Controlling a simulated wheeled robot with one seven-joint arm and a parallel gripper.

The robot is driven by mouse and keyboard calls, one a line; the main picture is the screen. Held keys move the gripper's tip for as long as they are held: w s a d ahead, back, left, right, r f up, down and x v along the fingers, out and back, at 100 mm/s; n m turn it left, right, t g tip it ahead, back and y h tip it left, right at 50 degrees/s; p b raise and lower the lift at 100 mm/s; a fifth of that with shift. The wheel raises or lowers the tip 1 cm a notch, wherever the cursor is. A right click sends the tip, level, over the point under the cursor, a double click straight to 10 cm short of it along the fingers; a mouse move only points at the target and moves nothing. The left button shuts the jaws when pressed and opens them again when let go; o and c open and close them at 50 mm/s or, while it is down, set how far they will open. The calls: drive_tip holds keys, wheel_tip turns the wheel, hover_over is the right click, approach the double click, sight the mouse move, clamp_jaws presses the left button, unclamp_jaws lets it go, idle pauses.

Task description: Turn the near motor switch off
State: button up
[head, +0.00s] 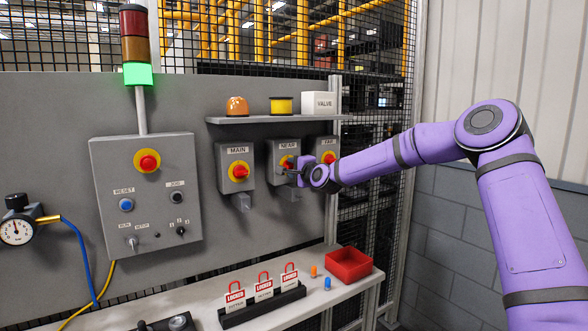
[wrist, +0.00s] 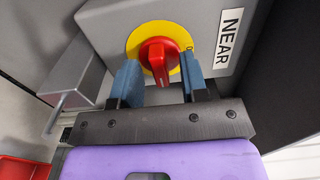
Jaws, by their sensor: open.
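The near motor switch is a grey box (head: 279,150) labelled NEAR, between the MAIN and FAR boxes. Its red knob on a yellow disc is mostly hidden behind my gripper in the head view. In the wrist view the red knob (wrist: 158,55) sits on the yellow disc (wrist: 135,40), beside the NEAR label (wrist: 229,36). My gripper (wrist: 160,85) is open, its two blue fingers on either side of the knob's lower part. I cannot tell whether the fingers touch the knob. In the head view my gripper (head: 296,172) is at the front of the NEAR box.
The MAIN switch box (head: 237,168) is close on the left, and the FAR box (head: 328,146) close on the right. A shelf (head: 262,119) runs above. Below, a bench holds a rack with red LOCKED tags (head: 263,288) and a red tray (head: 348,265). The stack light (head: 138,74) glows green.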

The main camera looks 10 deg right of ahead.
clamp_jaws()
drive_tip(key=shift+n, duration=0.4)
drive_tip(key=n, duration=0.3)
drive_tip(key=shift+n, duration=0.4)
drive_tip(key=n, duration=0.4)
drive_tip(key=shift+n, duration=0.3)
drive_tip(key=n, duration=0.8)
drive_tip(key=shift+n, duration=0.3)
